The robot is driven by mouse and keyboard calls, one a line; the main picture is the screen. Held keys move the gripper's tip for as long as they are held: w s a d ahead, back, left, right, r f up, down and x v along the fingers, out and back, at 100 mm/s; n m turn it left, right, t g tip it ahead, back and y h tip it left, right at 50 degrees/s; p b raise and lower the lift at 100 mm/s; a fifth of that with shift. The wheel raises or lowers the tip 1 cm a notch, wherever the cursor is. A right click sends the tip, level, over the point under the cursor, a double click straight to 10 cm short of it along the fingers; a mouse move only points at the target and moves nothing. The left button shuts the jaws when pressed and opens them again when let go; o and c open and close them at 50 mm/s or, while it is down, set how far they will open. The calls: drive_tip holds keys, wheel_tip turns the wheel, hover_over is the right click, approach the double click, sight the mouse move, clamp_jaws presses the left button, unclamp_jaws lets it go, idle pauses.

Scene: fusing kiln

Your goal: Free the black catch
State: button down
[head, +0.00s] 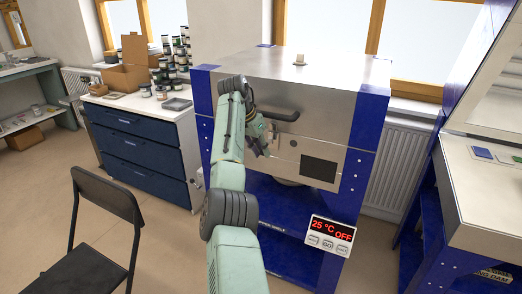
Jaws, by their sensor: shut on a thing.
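The kiln (335,118) is a steel box in a blue frame, with its lid down. A dark bar handle (278,114) sticks out from its upper front. My gripper (266,152) is at the kiln's front, just below and left of the handle. Its jaws are closed at the front face, on what appears to be the black catch. The catch is small and mostly hidden by my gripper and arm, so its exact position cannot be told.
A red display panel (330,233) reads 25 °C OFF at the kiln's lower front. A blue drawer cabinet (140,150) with jars and a cardboard box stands left. A black chair (95,235) is front left. A workbench (490,205) stands right.

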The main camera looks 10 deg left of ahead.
drive_tip(key=c, duration=1.4)
unclamp_jaws()
drive_tip(key=shift+r, duration=0.1)
drive_tip(key=v, duration=1.1)
drive_tip(key=shift+s+a+r, duration=0.1)
drive_tip(key=shift+s+r, duration=0.1)
drive_tip(key=shift+r, duration=0.15)
